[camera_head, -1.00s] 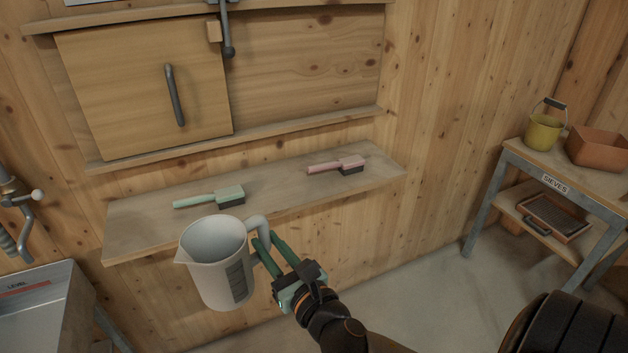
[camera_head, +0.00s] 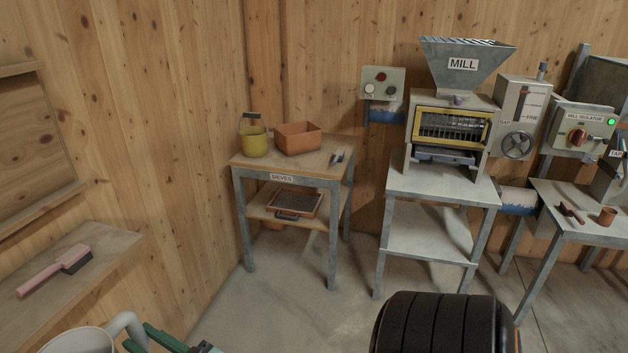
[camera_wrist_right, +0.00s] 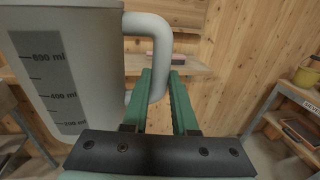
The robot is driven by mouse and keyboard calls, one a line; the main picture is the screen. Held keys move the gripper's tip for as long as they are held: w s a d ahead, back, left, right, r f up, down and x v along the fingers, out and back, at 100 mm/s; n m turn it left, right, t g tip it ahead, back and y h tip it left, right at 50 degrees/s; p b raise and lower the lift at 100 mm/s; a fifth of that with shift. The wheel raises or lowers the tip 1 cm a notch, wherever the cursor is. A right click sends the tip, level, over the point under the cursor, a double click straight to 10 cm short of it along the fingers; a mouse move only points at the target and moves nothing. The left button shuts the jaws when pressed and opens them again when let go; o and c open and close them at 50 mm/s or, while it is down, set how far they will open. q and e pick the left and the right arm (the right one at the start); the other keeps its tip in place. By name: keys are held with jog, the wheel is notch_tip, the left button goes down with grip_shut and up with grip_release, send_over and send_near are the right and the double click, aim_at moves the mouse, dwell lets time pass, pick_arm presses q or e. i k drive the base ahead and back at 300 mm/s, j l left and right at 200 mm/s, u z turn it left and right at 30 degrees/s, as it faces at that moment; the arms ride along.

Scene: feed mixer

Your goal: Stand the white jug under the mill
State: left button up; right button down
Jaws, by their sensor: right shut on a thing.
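The white jug (camera_head: 78,341) shows at the bottom left of the head view, cut off by the frame edge. In the right wrist view the jug (camera_wrist_right: 80,75) fills the left side, with grey volume marks and its handle. My right gripper (camera_head: 150,338) is shut on the jug's handle; its green fingers (camera_wrist_right: 165,100) sit either side of it in the wrist view. The jug looks upright and clear of the shelf. The mill (camera_head: 450,110), with a grey hopper labelled MILL, stands on a grey metal stand (camera_head: 440,185) at the right. My left gripper is out of view.
A sieves table (camera_head: 290,170) holds a yellow bucket (camera_head: 254,141) and a brown box (camera_head: 298,137). A bench (camera_head: 590,220) stands right of the mill. Open floor lies before the tables.

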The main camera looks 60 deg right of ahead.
aim_at(430, 230)
jog(key=l+z, duration=0.65)
jog(key=z, duration=0.15)
jog(key=i+l+z, duration=0.1)
jog(key=l+z, duration=0.15)
jog(key=i+l+z, duration=0.2)
jog(key=l, duration=0.25)
jog(key=i+l+z, duration=0.15)
jog(key=l, duration=0.25)
jog(key=i+l+z, duration=0.1)
jog(key=l, duration=0.25)
jog(key=i+l, duration=0.3)
jog(key=l, duration=0.15)
jog(key=i+l, duration=0.25)
jog(key=l, duration=0.25)
jog(key=i+l+z, duration=0.1)
jog(key=i+l, duration=0.2)
jog(key=l, duration=0.15)
